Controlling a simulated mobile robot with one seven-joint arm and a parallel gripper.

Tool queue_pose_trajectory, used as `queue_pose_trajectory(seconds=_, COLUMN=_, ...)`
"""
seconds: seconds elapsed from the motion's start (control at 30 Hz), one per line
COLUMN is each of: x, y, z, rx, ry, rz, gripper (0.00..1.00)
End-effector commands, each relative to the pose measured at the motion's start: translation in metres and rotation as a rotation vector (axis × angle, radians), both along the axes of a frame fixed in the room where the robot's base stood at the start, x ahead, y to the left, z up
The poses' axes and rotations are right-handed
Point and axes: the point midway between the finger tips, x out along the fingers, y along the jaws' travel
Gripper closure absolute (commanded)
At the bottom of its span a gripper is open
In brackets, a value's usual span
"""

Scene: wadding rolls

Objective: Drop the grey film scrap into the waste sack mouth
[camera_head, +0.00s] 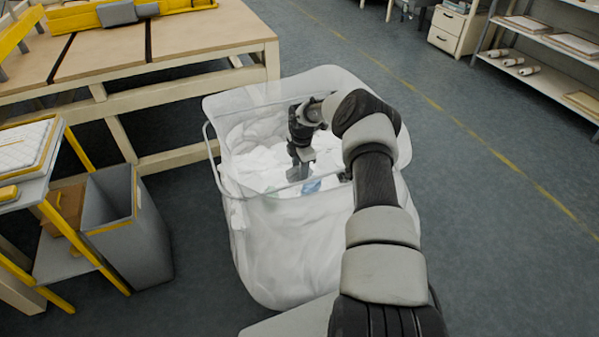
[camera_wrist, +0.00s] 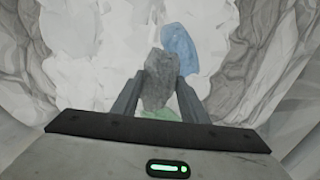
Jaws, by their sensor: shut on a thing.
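The grey film scrap (camera_wrist: 159,80) is between the two fingers of my gripper (camera_wrist: 160,88) in the wrist view, and the fingers are shut on it. In the head view my gripper (camera_head: 301,172) points down inside the mouth of the waste sack (camera_head: 290,250), a large translucent white bag on a wire rim. White crumpled material fills the sack around the gripper. A blue scrap (camera_wrist: 180,48) lies in the sack just beyond the grey one. A green scrap (camera_wrist: 160,114) shows partly below it, the rest hidden by my gripper.
A wooden workbench (camera_head: 180,50) stands behind and left of the sack. A grey bin (camera_head: 130,225) and a small yellow-framed cart (camera_head: 50,210) stand at the left. Shelves (camera_head: 545,60) and a drawer cabinet (camera_head: 450,30) stand far right. The floor right of the sack is clear.

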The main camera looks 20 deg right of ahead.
Motion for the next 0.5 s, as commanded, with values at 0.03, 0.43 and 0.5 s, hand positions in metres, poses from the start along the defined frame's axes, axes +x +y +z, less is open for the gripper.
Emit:
queue_pose_trajectory(seconds=0.03, x=0.001, y=0.0, z=0.002, rx=-0.001, ry=-0.002, rz=0.0, gripper=0.82)
queue_pose_trajectory(seconds=0.43, x=0.001, y=0.0, z=-0.007, rx=-0.001, ry=-0.002, rz=0.0, gripper=0.82)
queue_pose_trajectory(seconds=0.5, x=0.001, y=0.0, z=-0.009, rx=-0.001, ry=-0.002, rz=0.0, gripper=0.82)
